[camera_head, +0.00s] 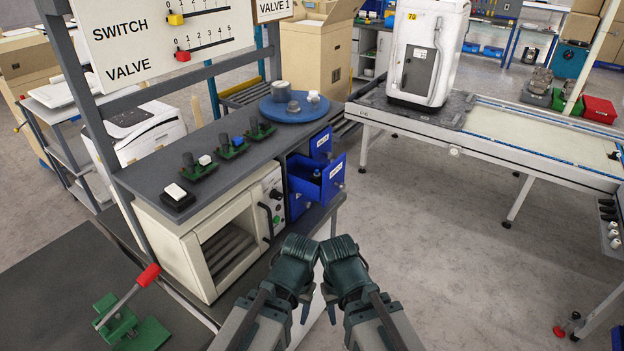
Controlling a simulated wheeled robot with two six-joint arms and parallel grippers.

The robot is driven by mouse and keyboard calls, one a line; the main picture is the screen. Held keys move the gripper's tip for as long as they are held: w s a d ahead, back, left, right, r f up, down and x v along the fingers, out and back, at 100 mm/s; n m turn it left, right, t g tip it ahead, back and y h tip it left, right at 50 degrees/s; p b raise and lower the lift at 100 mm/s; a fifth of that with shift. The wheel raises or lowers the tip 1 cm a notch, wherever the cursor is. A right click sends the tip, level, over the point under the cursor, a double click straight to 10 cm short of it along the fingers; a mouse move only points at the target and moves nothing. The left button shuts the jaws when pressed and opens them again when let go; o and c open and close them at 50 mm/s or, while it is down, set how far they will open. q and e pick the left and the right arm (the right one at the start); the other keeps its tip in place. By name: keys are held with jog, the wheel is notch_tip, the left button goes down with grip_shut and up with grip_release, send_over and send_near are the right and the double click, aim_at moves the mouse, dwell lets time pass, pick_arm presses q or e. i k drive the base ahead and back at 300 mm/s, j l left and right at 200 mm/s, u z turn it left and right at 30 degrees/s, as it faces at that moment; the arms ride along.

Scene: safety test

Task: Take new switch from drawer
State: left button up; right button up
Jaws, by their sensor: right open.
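A blue drawer (330,178) stands pulled out from the cabinet at the right end of the grey bench. A small dark item with a bluish top (317,174) shows inside it; I cannot tell for sure that it is the new switch. Another blue drawer (321,143) above and behind it is partly out. My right gripper (331,303) is open and apparently empty, in front of and below the drawers. My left gripper (305,309) is close beside it on the left; its jaws are too unclear to read. Neither gripper touches a drawer.
Several switches on green boards (231,150) and a white switch on a black base (178,194) stand on the bench (140,178). A blue round plate (294,108) holds grey parts. A red-handled lever (148,276) is at lower left.

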aim_at(317, 179)
jog(key=j+z, duration=0.1)
jog(key=j, duration=0.15)
jog(key=l+u, duration=0.1)
jog(key=u, duration=0.4)
jog(key=i+l+u, duration=0.1)
jog(key=u, duration=0.4)
jog(key=l+u, duration=0.45)
jog(key=l, duration=0.35)
jog(key=k+l+u, duration=0.1)
jog(key=l+u, duration=0.35)
jog(key=l, duration=0.4)
jog(key=k+l, duration=0.1)
jog(key=l, duration=0.45)
jog(key=k+l, duration=0.1)
jog(key=l, duration=0.5)
jog(key=l+u, duration=0.1)
jog(key=l, duration=0.45)
jog(key=k, duration=0.05)
